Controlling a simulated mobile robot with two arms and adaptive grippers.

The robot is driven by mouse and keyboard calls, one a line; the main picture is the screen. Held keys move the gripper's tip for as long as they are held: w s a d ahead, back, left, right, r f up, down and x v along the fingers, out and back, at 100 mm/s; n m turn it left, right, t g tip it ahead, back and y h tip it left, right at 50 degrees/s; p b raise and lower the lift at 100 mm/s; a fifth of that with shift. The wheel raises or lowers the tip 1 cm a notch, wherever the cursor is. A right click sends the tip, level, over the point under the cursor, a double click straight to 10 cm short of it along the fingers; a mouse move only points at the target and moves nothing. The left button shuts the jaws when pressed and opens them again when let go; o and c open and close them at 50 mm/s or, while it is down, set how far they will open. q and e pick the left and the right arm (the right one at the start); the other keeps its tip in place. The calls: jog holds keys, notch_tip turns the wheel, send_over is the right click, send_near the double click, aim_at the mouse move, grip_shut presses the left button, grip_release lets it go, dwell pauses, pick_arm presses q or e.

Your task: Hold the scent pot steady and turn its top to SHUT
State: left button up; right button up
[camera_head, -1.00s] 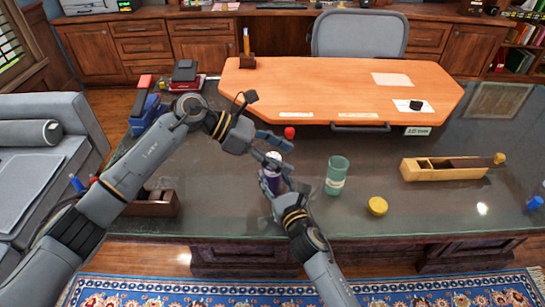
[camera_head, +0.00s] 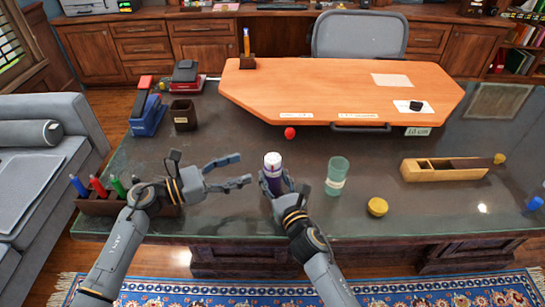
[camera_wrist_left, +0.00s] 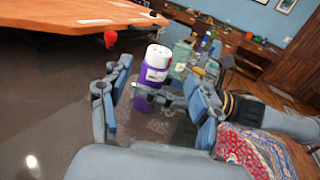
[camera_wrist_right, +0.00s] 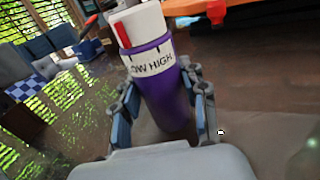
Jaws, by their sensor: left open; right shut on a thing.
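The scent pot (camera_head: 272,178) is a purple cylinder with a white top, upright above the dark glass desktop in the head view. My right gripper (camera_head: 277,184) is shut around its purple body. In the right wrist view the pot (camera_wrist_right: 165,95) stands between the fingers. Its white top (camera_wrist_right: 141,22) has a red mark at the left, and the band below reads "OW HIGH"; SHUT is not visible. My left gripper (camera_head: 246,170) is open and empty, left of the pot and apart from it. The pot also shows beyond its fingers in the left wrist view (camera_wrist_left: 153,75).
A green glass (camera_head: 336,176) and a yellow lid (camera_head: 377,206) stand right of the pot. A wooden box (camera_head: 415,172) lies farther right. A red ball-like knob (camera_head: 290,133) is behind the pot. A marker rack (camera_head: 97,205) is beside my left arm, with a dark cup (camera_head: 183,115) behind.

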aim_at(272, 157)
pick_arm(q)
jog(key=x, duration=1)
jog(key=c, duration=1.2)
jog(key=shift+m+g, duration=0.4)
jog(key=shift+g, duration=0.1)
jog(key=shift+w+f+m+g+h, duration=0.1)
jog(key=shift+m+g+h, duration=0.35)
jog(key=shift+m+g, duration=1.05)
jog(key=shift+m+g+h, duration=0.45)
jog(key=shift+m+g, duration=0.35)
jog(key=shift+g, duration=1.3)
jog(key=shift+m+g, duration=0.3)
jog(key=shift+g, duration=0.1)
